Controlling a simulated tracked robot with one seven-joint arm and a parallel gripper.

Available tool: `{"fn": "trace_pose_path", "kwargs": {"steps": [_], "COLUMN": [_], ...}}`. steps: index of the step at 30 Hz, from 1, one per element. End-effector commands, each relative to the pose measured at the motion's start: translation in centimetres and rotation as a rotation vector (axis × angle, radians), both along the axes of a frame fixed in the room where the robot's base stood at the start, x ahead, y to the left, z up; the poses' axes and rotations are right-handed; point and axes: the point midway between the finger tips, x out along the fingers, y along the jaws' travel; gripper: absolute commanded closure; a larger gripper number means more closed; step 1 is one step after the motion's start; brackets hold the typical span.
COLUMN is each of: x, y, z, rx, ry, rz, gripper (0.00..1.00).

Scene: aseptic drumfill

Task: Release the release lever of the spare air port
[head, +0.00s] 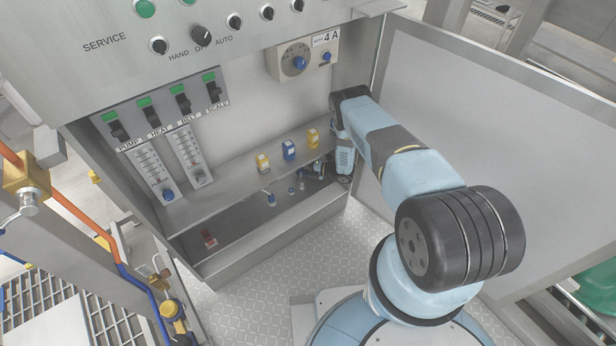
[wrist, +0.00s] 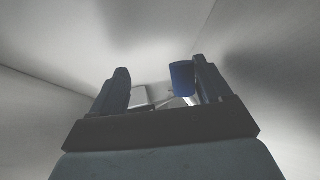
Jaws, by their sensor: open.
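My gripper (head: 312,170) reaches low into the right end of the open cabinet, beside a row of small fittings. In the wrist view my gripper (wrist: 162,82) is open, with its two dark fingers apart. A blue cylindrical piece (wrist: 182,77) shows between the fingers, close to the right one; I cannot tell whether they touch. A small pale block (wrist: 140,97) and a thin metal part lie beyond. Small blue-tipped fittings (head: 271,198) stand on the dark lower ledge left of my gripper. I cannot tell which fitting is the spare air port, or whether the blue piece is its release lever.
Yellow and blue blocks (head: 289,149) stand on the shelf above my gripper. A red piece (head: 209,238) sits at the ledge's left end. The open cabinet door (head: 480,130) lies right of my arm. Switches and flow gauges (head: 153,172) line the left back wall.

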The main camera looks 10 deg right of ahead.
Motion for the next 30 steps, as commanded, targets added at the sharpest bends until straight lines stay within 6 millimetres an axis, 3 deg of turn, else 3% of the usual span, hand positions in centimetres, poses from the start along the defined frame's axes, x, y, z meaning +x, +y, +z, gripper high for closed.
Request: {"fn": "trace_pose_path", "kwargs": {"steps": [1, 3, 16, 17, 18, 30], "x": [-0.5, -1.3, -7.0, -7.5, -8.3, -13.0], "y": [0.0, -0.1, -0.5, -0.6, -0.8, -2.6], "z": [1.0, 1.8, 8.1, 8.4, 8.7, 9.9], "rx": [0.009, 0.011, 0.019, 0.02, 0.018, 0.01], "ry": [0.001, 0.001, -0.013, -0.013, -0.015, -0.001], "rz": [0.004, 0.005, 0.013, 0.013, 0.013, 0.004], "gripper": [0.38, 0.24, 0.24, 0.25, 0.5, 0.5]}}
